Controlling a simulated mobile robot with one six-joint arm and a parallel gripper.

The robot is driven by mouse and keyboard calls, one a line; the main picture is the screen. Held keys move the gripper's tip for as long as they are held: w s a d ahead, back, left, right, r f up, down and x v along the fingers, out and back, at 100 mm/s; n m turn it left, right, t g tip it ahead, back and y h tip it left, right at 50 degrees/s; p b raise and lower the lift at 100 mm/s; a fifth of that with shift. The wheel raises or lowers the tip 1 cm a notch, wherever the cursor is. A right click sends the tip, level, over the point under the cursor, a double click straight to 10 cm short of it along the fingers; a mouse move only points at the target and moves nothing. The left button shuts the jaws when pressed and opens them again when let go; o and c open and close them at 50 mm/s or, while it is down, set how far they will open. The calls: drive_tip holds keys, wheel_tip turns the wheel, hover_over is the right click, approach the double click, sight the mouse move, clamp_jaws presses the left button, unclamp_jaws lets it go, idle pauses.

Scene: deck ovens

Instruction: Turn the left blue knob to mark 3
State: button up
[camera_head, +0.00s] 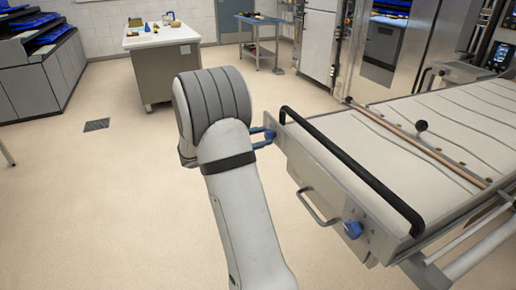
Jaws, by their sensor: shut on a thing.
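My arm reaches up the middle of the view, and its wrist hides part of my gripper (263,137). The gripper is at the left end of the loader's front panel, shut on the left blue knob (270,135). Only a little blue shows there, and the knob's pointer and marks cannot be read. A second blue knob (352,229) sits free on the same panel, nearer and to the right.
The panel belongs to a loader with a pale belt (440,130). A black bar handle (350,170) runs above the panel, and a metal handle (312,207) sticks out between the knobs. A worktable (163,60) stands farther back.

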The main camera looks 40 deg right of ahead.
drive_tip(key=m+b, duration=0.3)
drive_tip(key=b, duration=0.1)
drive_tip(key=m+b, duration=0.2)
drive_tip(key=b, duration=0.1)
drive_tip(key=shift+f+m, duration=0.25)
drive_tip(key=shift+m, duration=0.05)
drive_tip(key=m+b, duration=0.2)
drive_tip(key=b, duration=0.1)
drive_tip(key=shift+r+m+b, duration=0.2)
drive_tip(key=shift+m+b, duration=0.5)
drive_tip(key=o, duration=1)
drive_tip(key=shift+f, duration=0.1)
drive_tip(key=v, duration=0.7)
drive_tip(key=shift+a, duration=0.4)
